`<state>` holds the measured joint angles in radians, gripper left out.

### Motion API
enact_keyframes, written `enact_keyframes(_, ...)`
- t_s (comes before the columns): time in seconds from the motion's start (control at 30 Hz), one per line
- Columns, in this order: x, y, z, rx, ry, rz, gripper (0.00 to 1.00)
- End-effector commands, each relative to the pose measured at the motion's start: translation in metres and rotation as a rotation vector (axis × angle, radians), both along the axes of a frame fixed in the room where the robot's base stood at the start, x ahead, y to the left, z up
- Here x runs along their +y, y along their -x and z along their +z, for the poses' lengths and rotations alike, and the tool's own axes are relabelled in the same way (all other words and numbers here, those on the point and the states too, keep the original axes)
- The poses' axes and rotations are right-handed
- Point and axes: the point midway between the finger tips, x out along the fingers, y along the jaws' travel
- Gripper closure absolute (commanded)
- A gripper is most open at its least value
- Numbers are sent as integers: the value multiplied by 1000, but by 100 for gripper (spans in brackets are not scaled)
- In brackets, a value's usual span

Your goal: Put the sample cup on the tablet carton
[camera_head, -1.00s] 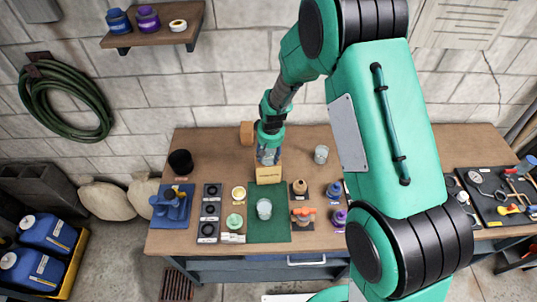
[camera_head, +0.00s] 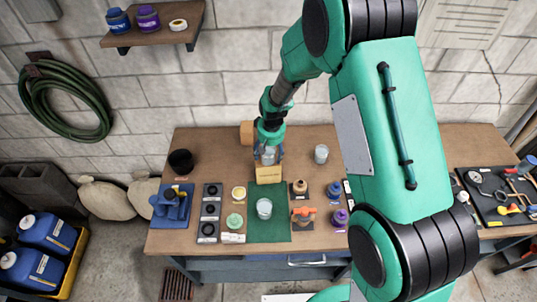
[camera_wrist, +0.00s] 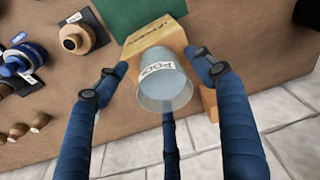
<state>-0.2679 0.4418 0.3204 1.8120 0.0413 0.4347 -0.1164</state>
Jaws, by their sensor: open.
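The sample cup (camera_wrist: 166,88), clear grey with a white label, appears to stand upright on top of the tablet carton (camera_wrist: 152,36) in the wrist view. In the head view the cup (camera_head: 268,157) shows above the tan carton (camera_head: 269,173), partly hidden by my fingers. My gripper (camera_head: 267,152) is open around the cup. In the wrist view its blue fingers (camera_wrist: 158,76) are spread, with gaps visible on the left and right sides of the cup. The cup's contact with the carton is not fully visible.
A similar clear cup (camera_head: 264,208) stands on the green mat (camera_head: 268,232). Another clear cup (camera_head: 321,154) stands to the right of the carton.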

Motion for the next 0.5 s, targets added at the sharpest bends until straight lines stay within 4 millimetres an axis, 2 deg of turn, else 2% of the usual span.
enact_keyframes(0.5,-4,9,73,-2,-1,0,32)
